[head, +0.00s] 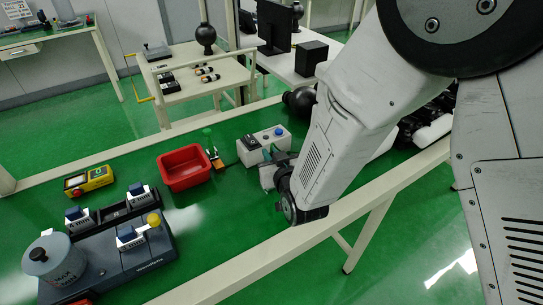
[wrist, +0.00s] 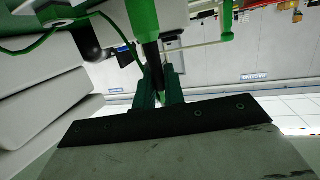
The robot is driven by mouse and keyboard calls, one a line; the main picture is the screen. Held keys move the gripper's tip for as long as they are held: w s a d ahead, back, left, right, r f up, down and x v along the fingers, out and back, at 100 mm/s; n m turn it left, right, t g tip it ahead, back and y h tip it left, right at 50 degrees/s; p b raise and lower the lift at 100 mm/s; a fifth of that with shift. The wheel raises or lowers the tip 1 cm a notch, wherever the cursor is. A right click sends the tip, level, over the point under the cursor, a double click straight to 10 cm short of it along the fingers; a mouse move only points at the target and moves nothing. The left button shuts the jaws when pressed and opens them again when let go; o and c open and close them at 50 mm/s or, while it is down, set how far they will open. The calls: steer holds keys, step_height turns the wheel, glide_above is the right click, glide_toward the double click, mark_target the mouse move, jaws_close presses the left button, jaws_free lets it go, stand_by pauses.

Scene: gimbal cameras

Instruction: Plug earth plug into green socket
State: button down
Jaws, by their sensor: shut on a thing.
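My gripper (wrist: 159,92) is shut on a slim black and green plug (wrist: 151,82), which stands between its two dark green fingers in the wrist view. A thin green cable (wrist: 45,46) curves in from the left towards it. A thick green part (wrist: 142,18) shows just beyond the fingers; I cannot tell whether it is the green socket. In the head view my gripper (head: 277,166) is just in front of a white box (head: 263,143) with a blue button on top. The held plug is too small to make out there, and I cannot tell whether it touches anything.
A red bin (head: 184,168) stands on the green table left of the white box. A small stand (head: 215,158) is between them. A yellow device (head: 89,181) and a dark fixture (head: 125,245) with several blocks lie further left. A cream rail (head: 262,267) edges the table.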

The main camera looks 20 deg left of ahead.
steer(key=shift+r, duration=1.05)
steer(key=shift+r, duration=1.35)
steer(key=shift+d, duration=0.1)
